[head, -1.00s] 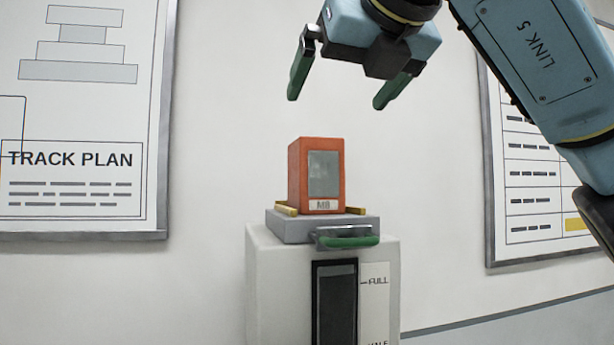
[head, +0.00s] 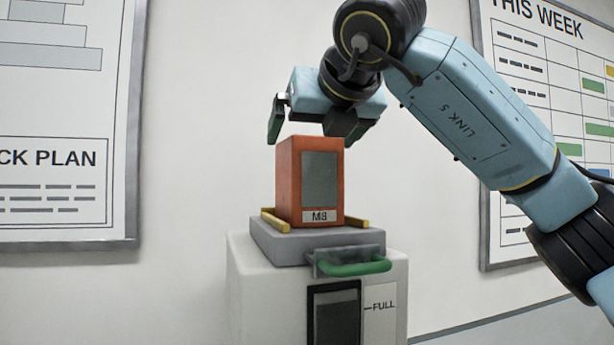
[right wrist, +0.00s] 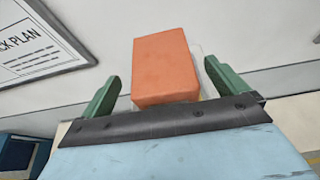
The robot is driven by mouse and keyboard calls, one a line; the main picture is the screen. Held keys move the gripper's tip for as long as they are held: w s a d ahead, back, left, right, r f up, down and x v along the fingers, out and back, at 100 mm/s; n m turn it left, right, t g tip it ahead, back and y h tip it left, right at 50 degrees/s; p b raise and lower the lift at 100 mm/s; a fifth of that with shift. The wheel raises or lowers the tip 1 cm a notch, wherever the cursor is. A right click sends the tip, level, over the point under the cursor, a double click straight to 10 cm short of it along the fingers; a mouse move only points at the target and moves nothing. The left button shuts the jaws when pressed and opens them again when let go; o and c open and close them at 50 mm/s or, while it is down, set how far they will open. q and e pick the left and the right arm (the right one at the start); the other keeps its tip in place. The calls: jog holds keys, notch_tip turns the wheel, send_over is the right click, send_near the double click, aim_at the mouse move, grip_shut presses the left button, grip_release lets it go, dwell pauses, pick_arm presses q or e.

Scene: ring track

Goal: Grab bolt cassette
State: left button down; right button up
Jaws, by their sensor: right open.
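The bolt cassette (head: 286,185) is an orange-red box with a grey window and a label reading M8. It stands upright on a grey tray (head: 275,243) between yellow rails, on top of a white cabinet (head: 250,285). My right gripper (head: 312,132) is open just above the cassette in the head view, with green fingers pointing down. In the right wrist view the cassette (right wrist: 165,68) shows between the two spread green fingers (right wrist: 165,85), with a gap on each side. The far finger is partly hidden in the head view. My left gripper is not in view.
A green handle (head: 352,268) sticks out at the front of the tray. The cabinet front has a dark window (head: 335,315) and a FULL mark. Wall boards hang at left (head: 60,120) and right (head: 510,130). The space beside the cassette is clear.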

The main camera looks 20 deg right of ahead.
jog(key=p+x, duration=0.1)
jog(key=x, duration=0.3)
jog(key=shift+d+f, duration=0.15)
jog(key=shift+w+f+p, duration=0.1)
jog(key=shift+w+p, duration=0.05)
jog(key=shift+p, duration=0.15)
jog(key=shift+c, duration=0.5)
jog(key=c, duration=1.2)
jog(key=shift+c, duration=0.8)
